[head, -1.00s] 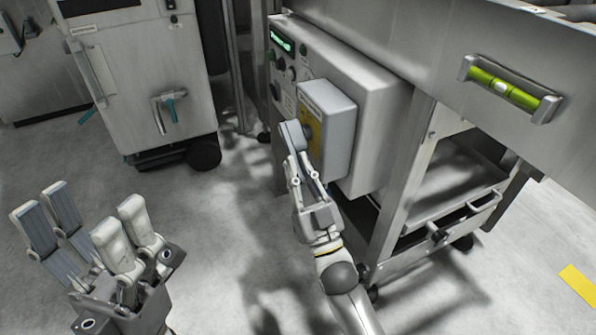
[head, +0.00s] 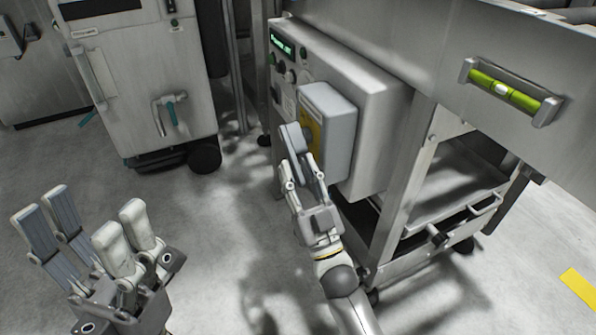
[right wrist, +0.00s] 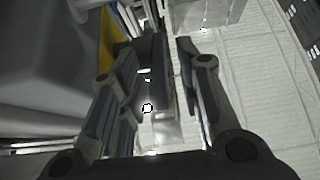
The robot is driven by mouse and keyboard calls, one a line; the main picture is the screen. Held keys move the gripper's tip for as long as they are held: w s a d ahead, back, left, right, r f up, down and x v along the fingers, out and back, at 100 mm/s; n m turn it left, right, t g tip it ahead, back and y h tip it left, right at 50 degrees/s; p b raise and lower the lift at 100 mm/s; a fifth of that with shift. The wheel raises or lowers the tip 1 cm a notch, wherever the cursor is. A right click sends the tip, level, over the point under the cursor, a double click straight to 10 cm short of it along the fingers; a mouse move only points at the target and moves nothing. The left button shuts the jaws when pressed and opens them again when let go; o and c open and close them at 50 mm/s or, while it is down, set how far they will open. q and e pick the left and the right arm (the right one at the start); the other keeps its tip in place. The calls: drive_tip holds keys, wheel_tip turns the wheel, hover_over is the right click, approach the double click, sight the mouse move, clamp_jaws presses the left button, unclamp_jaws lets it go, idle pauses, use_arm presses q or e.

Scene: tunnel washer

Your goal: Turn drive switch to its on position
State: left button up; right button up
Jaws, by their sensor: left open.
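The drive switch is a grey box (head: 329,118) with a yellow plate (head: 311,128) and a dark grey handle (head: 294,138) on its front. The handle's free end points out to the left. My right gripper (head: 302,168) is at the handle, coming from below. In the right wrist view the dark handle (right wrist: 153,62) lies between the fingers of my right gripper (right wrist: 158,92); a gap shows between it and the right finger, so the gripper looks open around it. My left gripper (head: 92,220) is open and empty at the lower left, far from the switch.
The switch box sits on a steel control cabinet (head: 375,110) with a green display (head: 281,44) and small knobs. A steel frame with a shelf (head: 455,180) stands to the right. A wheeled cabinet (head: 145,85) stands at the back left. The floor between is clear.

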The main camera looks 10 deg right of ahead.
drive_tip(key=v, duration=1.2)
